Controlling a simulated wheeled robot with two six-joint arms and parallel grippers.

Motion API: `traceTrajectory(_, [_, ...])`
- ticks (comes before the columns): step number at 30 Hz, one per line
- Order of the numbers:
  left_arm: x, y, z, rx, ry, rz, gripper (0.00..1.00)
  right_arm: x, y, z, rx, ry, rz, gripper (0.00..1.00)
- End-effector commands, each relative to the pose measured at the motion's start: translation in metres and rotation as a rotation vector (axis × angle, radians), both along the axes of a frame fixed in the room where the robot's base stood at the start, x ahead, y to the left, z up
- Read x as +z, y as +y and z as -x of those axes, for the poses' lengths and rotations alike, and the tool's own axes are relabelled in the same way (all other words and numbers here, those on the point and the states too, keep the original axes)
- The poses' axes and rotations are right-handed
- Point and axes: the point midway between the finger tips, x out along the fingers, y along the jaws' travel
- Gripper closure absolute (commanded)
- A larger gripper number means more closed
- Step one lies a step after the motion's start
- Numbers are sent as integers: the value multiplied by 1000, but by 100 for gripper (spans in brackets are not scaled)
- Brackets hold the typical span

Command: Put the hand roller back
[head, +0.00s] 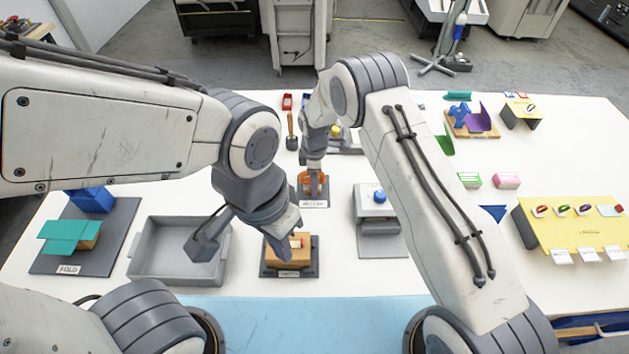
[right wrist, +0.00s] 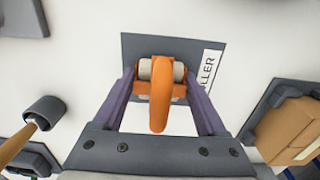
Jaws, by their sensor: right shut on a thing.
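The hand roller (head: 314,186) is orange with a pale roller drum; it also shows in the right wrist view (right wrist: 160,85). My right gripper (right wrist: 160,95) is shut on it, one finger at each side of the roller. The roller is over a dark grey mat (right wrist: 131,48) with a white label (right wrist: 208,75) whose visible letters end in "LLER". I cannot tell whether it touches the mat. My left gripper (head: 248,234) is open and empty, its fingers apart between the grey tray and the cardboard box. The right fingertips are largely hidden in the head view.
A grey tray (head: 145,262) and a brown box (head: 288,250) on a dark pad stand at the front. A grey press with a blue knob (head: 379,196) is right of the roller.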

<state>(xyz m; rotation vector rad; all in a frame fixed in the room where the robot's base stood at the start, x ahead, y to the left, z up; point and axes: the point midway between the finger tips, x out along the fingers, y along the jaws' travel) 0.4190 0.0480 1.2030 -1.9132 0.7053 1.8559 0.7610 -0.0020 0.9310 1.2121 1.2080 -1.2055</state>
Motion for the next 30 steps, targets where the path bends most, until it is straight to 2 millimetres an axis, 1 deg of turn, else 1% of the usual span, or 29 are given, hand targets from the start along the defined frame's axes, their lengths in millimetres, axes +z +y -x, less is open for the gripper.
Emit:
traceTrajectory(1, [-4,0,0,0,0,0,100,-8,-1,2,0,3,2,95])
traceTrajectory(3, [-3,0,0,0,0,0,100,-8,-2,2,0,4,2,95])
traceTrajectory(4, [-3,0,0,0,0,0,100,-9,-2,3,0,5,3,21])
traceTrajectory(6, [-3,0,0,0,0,0,100,-10,-2,3,0,7,4,0])
traceTrajectory(17, [-3,0,0,0,0,0,100,-11,-2,6,0,15,6,0])
traceTrajectory(20, [0,0,0,0,0,0,100,-8,-2,6,0,15,6,0])
traceTrajectory(24, [14,0,0,-2,0,0,100,7,-3,6,0,16,7,0])
traceTrajectory(26, [2,0,0,-2,-1,1,100,11,-2,4,0,9,4,0])
traceTrajectory(30, [-13,0,0,1,0,0,100,43,-1,2,0,3,2,0])
